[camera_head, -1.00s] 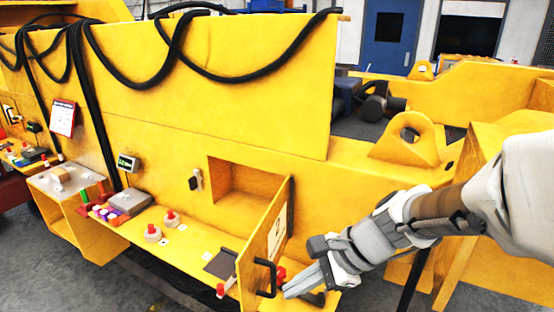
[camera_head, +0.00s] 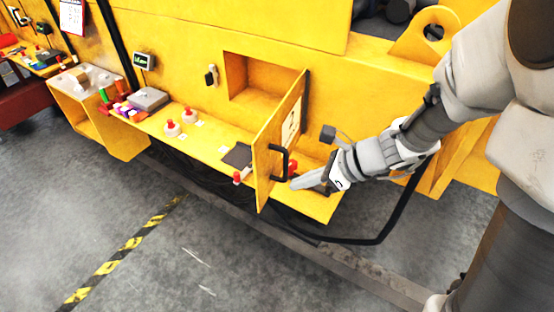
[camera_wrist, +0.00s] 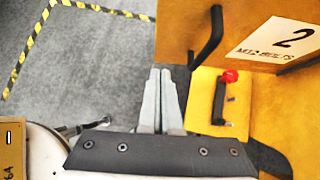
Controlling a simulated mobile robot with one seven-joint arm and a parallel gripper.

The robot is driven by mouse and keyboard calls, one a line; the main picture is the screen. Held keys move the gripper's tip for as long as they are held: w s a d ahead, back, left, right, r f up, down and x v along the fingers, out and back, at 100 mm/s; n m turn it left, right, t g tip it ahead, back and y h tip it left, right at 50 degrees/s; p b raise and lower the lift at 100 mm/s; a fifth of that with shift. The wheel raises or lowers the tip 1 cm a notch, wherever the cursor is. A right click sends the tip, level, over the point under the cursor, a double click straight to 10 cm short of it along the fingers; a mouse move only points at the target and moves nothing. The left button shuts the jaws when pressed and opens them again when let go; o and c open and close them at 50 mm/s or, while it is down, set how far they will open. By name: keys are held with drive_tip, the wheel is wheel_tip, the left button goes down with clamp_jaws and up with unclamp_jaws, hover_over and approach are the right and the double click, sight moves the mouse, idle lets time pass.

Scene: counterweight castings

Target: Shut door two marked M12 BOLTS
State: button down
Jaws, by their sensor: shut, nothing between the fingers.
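Door two (camera_head: 277,145) is a yellow panel hinged at the right side of a square recess (camera_head: 254,84) in the yellow casting. It stands wide open, sticking out over the ledge. In the wrist view the door (camera_wrist: 190,35) shows a white label (camera_wrist: 275,40) reading 2 and M12 BOLTS, and a black bar handle (camera_wrist: 207,38). The handle also shows in the head view (camera_head: 279,163). My gripper (camera_head: 293,185) is shut and empty, just right of the handle on the label side, with no clear contact visible. Its fingers (camera_wrist: 160,98) point toward the floor beside the door.
A yellow ledge (camera_head: 212,137) below the recess carries red-topped knobs (camera_head: 172,128), a dark plate (camera_head: 238,155) and a grey box (camera_head: 149,98). A black cable (camera_head: 370,241) loops below my arm. The floor in front is clear.

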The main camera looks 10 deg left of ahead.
sight(259, 186)
drive_tip(key=a+f, duration=0.1)
drive_tip(key=a, duration=0.1)
drive_tip(key=w+a+f, duration=0.1)
drive_tip(key=a, duration=0.1)
drive_tip(key=a+f, duration=0.1)
drive_tip(key=a, duration=0.1)
drive_tip(key=shift+w+a, duration=0.1)
drive_tip(key=shift+w, duration=0.1)
drive_tip(key=shift+w+a, duration=0.1)
drive_tip(key=shift+a, duration=0.35)
drive_tip(key=shift+f, duration=0.1)
